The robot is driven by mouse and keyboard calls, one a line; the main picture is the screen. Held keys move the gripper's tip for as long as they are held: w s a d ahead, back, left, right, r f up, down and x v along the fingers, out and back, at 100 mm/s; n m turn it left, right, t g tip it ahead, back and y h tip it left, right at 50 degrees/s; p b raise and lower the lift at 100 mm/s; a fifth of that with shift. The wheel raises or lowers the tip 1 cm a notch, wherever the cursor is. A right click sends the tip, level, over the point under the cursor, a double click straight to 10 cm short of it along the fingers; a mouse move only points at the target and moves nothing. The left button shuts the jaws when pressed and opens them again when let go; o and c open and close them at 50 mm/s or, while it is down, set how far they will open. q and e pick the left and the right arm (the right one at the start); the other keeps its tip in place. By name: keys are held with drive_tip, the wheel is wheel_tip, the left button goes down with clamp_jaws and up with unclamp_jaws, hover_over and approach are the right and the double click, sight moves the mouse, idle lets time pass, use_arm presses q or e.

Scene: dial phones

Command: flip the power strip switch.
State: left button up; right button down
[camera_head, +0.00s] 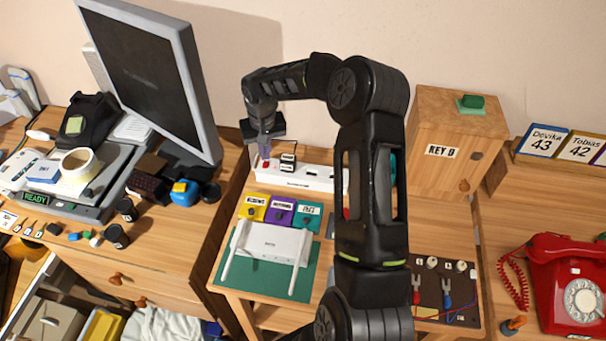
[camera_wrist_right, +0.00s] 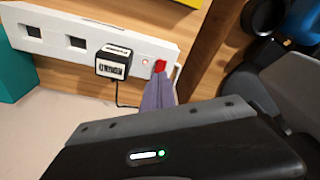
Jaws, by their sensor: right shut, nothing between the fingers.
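The white power strip (camera_head: 318,184) lies along the back of the middle table, by the wall. It also shows in the right wrist view (camera_wrist_right: 55,38), with a black adapter (camera_wrist_right: 114,62) plugged into it. Its red switch (camera_wrist_right: 160,66) is at the end nearest my gripper, beside a small lit orange-red light (camera_wrist_right: 145,61). My right gripper (camera_head: 265,154) points down over that end, shut and empty. Its fingertips (camera_wrist_right: 161,82) are right at the red switch and partly cover it; I cannot tell whether they touch. My left gripper is not in view.
A white router (camera_head: 270,243) sits on a green mat in front of the strip, with yellow, purple and teal labelled blocks between. A monitor (camera_head: 150,75) stands left, a wooden box (camera_head: 455,140) right. A red dial phone (camera_head: 570,280) is far right.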

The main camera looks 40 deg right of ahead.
sight(266, 163)
drive_tip(key=shift+f+b, duration=0.75)
drive_tip(key=shift+f, duration=0.15)
idle(0.4)
drive_tip(key=shift+r+p, duration=0.4)
drive_tip(key=shift+r, duration=0.1)
drive_tip(key=shift+r+p, duration=1.5)
drive_tip(key=shift+r, duration=1.5)
